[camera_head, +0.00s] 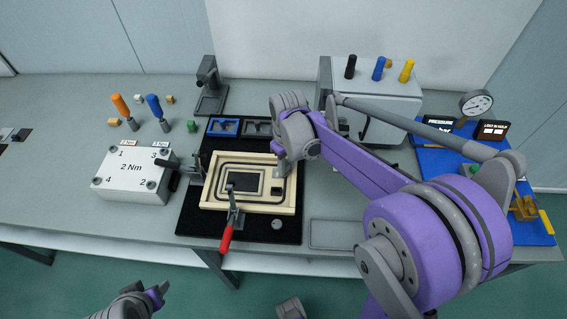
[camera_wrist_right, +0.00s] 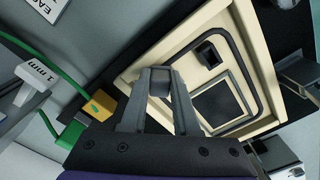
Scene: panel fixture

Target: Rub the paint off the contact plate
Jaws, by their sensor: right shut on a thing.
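The cream panel (camera_head: 208,201) lies on a black mat (camera_head: 190,222), with a dark rectangular window and a dark groove around it. It also shows in the right wrist view (camera_wrist_right: 135,68). My right gripper (camera_head: 283,165) is over the panel's right side. In the right wrist view my right gripper (camera_wrist_right: 160,88) is shut on a small grey block (camera_wrist_right: 160,80). Whether the block touches the panel cannot be told. I cannot pick out the contact plate or paint for certain. My left gripper (camera_head: 158,291) shows at the bottom left, away from the table; its jaws are unclear.
A red-handled clamp (camera_head: 227,238) stands at the panel's front edge and a dark clamp (camera_head: 176,168) at its left. A white "2 Nm" box (camera_head: 128,178), orange and blue drivers, and a grey box (camera_head: 378,95) stand around. A blue tray (camera_head: 436,162) is at right.

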